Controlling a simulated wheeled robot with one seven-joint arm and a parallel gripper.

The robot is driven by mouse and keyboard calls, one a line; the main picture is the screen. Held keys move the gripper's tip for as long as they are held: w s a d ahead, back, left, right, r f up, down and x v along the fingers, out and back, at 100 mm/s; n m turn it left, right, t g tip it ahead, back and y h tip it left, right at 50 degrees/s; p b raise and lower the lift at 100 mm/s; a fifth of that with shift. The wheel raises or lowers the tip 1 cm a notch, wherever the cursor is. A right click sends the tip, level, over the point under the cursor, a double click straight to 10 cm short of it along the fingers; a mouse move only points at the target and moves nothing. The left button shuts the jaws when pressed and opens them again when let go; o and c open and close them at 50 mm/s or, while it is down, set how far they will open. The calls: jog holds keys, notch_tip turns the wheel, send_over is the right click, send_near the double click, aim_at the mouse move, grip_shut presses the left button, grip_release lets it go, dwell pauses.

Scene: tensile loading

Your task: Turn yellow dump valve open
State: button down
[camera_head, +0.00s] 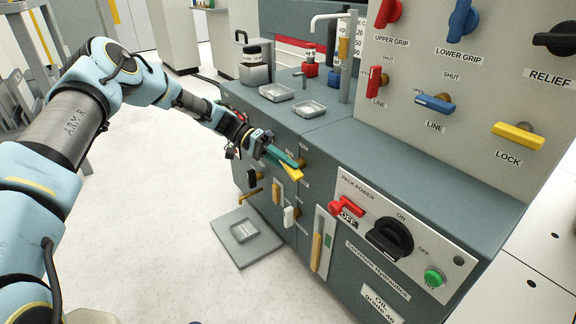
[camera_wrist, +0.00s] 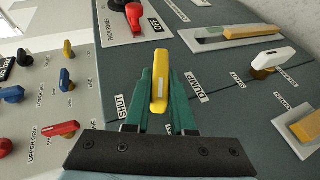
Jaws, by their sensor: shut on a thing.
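The yellow dump valve handle (camera_wrist: 161,75) is a bar on the grey cabinet front, lying between my gripper's two green fingers in the wrist view. It also shows in the head view (camera_head: 292,173), partly hidden by the fingers. My gripper (camera_head: 283,160) is shut on the handle. In the wrist view the gripper (camera_wrist: 161,92) has one finger along each side of the bar. A SHUT label (camera_wrist: 121,108) is to the left of the handle and a DUMP label (camera_wrist: 197,98) to the right. The handle's pivot cannot be made out clearly.
The pack power panel (camera_head: 362,200) is to the right. A grey floor plate (camera_head: 225,228) holds a small tray.

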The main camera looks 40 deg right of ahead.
jog(key=g+b, duration=0.1)
jog(key=n+g+b, duration=0.1)
jog(key=shift+f+g+h, duration=0.3)
jog(key=shift+f, duration=0.1)
jog(key=shift+g+b, duration=0.5)
jog(key=shift+g, duration=0.2)
jog(key=shift+r+n, duration=0.1)
jog(key=shift+n, duration=0.2)
jog(key=c, duration=0.8)
grip_release()
jog(key=shift+o, duration=0.2)
jog(key=shift+w, duration=0.1)
jog(key=v, duration=1)
jog(key=shift+w+a, duration=0.25)
